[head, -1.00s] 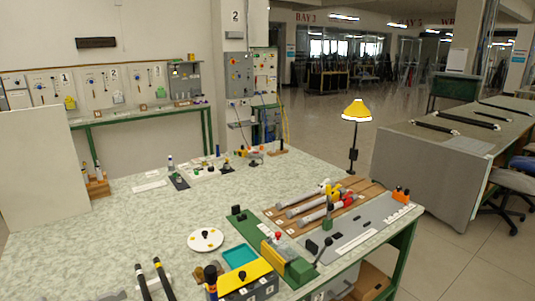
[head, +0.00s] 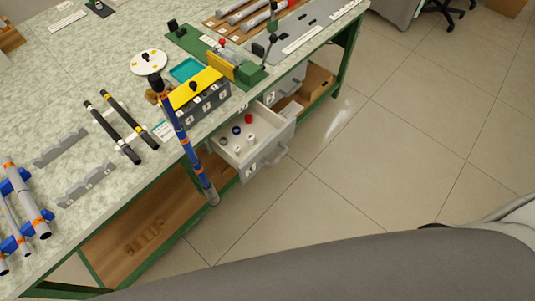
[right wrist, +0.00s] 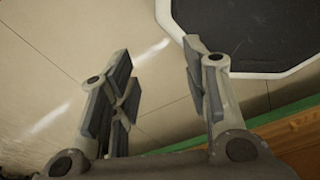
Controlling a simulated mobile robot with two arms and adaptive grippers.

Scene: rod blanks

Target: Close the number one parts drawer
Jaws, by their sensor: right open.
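An open grey parts drawer (head: 268,147) juts out from under the front edge of the workbench in the head view. It holds several small parts, among them a red one (head: 248,119) and a blue one (head: 236,130). A handle sits on its front, and its number is too small to read surely. Another grey drawer (head: 287,90) is beside it, farther right under the bench. My right gripper (right wrist: 160,85) is open and empty in the right wrist view, with floor behind its fingers. No drawer shows there. My left gripper is in neither current view.
Black rods, grey notched racks and a yellow-topped box (head: 194,88) are on the bench (head: 60,105). A lower wooden shelf (head: 140,235) is underneath. The tiled floor in front is clear.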

